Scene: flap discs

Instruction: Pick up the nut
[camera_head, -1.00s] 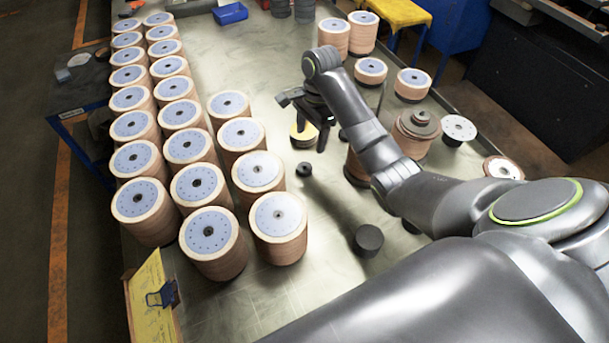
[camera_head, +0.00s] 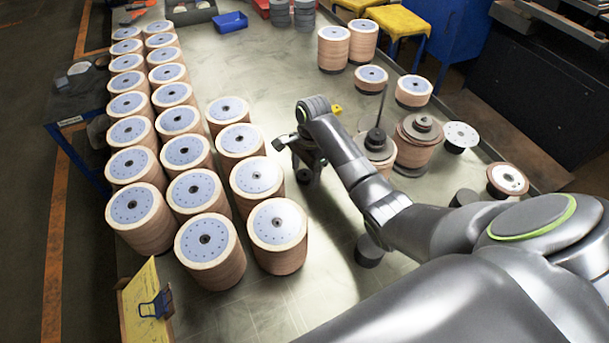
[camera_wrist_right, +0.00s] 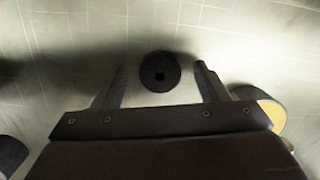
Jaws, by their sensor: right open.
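The nut (camera_wrist_right: 159,72) is a small dark round piece with a hole in its middle, lying on the metal table. In the right wrist view it sits between the fingertips of my right gripper (camera_wrist_right: 162,69), with a gap on each side. The fingers are open and hold nothing. In the head view my right gripper (camera_head: 306,170) points down over the table, right at the nut (camera_head: 304,176), which is partly hidden by the fingers. I cannot tell the exact height of the fingertips over the table. My left gripper is not in view.
Rows of flap disc stacks (camera_head: 205,240) stand to the left, one close to the gripper. A stack with an upright rod (camera_head: 377,140) and other stacks stand to the right. A dark cylinder (camera_head: 368,252) stands nearer.

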